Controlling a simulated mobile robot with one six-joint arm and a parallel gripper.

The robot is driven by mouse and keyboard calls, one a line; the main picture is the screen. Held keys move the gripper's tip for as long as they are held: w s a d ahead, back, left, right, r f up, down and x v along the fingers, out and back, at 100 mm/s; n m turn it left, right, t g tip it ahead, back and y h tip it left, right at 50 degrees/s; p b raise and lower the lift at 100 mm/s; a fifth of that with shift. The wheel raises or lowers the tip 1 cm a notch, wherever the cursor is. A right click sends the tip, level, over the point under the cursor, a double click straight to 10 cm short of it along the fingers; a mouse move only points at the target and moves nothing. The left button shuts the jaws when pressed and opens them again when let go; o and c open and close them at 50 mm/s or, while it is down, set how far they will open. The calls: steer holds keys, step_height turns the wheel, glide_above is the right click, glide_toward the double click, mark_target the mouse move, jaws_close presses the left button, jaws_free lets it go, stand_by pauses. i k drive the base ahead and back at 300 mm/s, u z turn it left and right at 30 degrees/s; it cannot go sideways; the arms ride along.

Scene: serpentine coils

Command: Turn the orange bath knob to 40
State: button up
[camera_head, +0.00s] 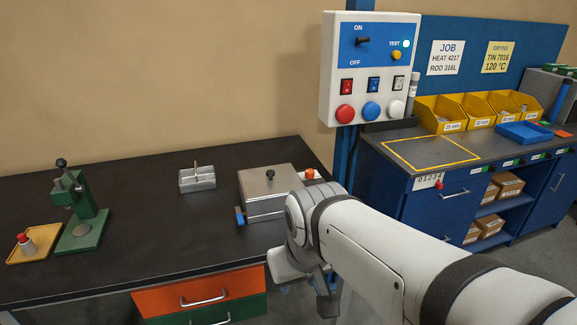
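A metal bath (268,205) with a flat lid and a black lid knob stands at the right end of the black bench. A small orange knob (309,174) shows at its back right corner, on a pale block. Its scale and setting are too small to read. My gripper (322,294) hangs at the end of my white arm, in front of the bench's right end. It is below and in front of the bath, apart from the orange knob. Its fingers are partly hidden by my wrist, and their opening does not show clearly.
A control box (370,70) on a blue post stands behind the bath. A blue part (240,215) sits at the bath's left front corner. A small metal block (197,179), a green press (82,215) and a yellow tray (34,254) stand farther left. The bench middle is clear.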

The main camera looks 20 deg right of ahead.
mark_target(309, 174)
steer(key=z, duration=0.55)
steer(key=i, duration=0.95)
steer(key=u, duration=0.6)
steer(key=k, duration=0.65)
steer(key=z, duration=0.45)
steer(key=i, duration=1)
steer(key=z, duration=0.05)
